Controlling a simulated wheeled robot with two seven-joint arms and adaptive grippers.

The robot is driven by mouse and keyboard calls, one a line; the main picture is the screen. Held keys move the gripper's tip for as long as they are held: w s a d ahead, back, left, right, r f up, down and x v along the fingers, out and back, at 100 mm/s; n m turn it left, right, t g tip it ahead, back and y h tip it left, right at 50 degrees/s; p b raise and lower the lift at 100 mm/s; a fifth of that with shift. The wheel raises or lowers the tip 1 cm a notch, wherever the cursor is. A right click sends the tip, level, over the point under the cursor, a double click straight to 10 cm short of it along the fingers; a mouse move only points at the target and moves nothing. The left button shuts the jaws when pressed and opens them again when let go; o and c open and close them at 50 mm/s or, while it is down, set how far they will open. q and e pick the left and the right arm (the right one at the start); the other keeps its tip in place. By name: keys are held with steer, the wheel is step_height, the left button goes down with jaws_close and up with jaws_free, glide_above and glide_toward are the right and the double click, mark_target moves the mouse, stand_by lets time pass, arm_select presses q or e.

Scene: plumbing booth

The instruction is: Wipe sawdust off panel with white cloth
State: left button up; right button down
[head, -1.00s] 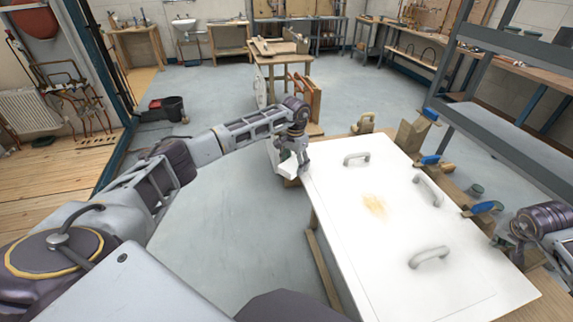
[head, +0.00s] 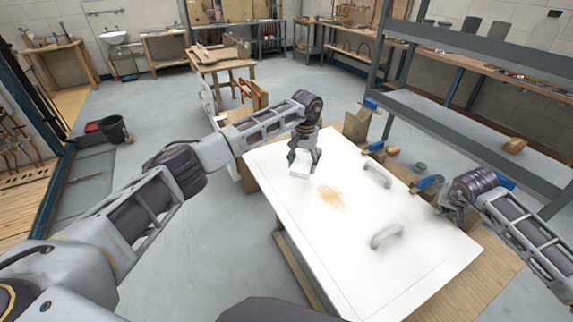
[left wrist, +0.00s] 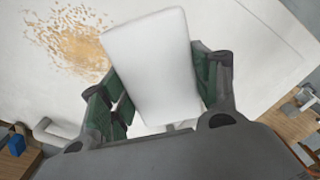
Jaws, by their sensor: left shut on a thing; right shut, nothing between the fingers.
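The white panel (head: 285,205) lies flat on a wooden bench. A tan patch of sawdust (head: 331,197) is on it, and it also shows in the left wrist view (left wrist: 76,42). My left gripper (head: 303,162) is shut on the white cloth (head: 299,172), a folded block between its green fingers in the left wrist view (left wrist: 152,65). The cloth is over the panel, just left of and beyond the sawdust in the head view. I cannot tell whether it touches the panel. My right gripper (head: 446,206) is shut and empty by the panel's right edge, partly hidden by its wrist.
Two grey handles stand up from the panel, one right of the sawdust (head: 377,174) and one nearer (head: 387,236). Blue-handled clamps (head: 427,182) line the panel's right edge. A grey shelf rack (head: 450,125) stands behind on the right. Open floor (head: 190,235) lies left of the bench.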

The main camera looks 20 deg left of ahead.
mark_target(324, 197)
arm_select(q)
steer(key=shift+d+r, duration=0.25)
steer(key=shift+d, duration=0.5)
steer(key=shift+d+r, duration=0.25)
steer(key=shift+d, duration=0.45)
steer(key=shift+d+r, duration=0.25)
steer(key=shift+d, duration=0.5)
steer(key=shift+f, duration=0.15)
steer(key=shift+f, duration=2.85)
steer(key=shift+f, duration=1.05)
steer(key=shift+s+d, duration=1.2)
steer(key=shift+s, duration=0.05)
steer(key=shift+d, duration=0.1)
steer(key=shift+s+d+f, duration=0.15)
steer(key=shift+s+d, duration=1)
steer(key=shift+s, duration=0.1)
steer(key=shift+s, duration=0.1)
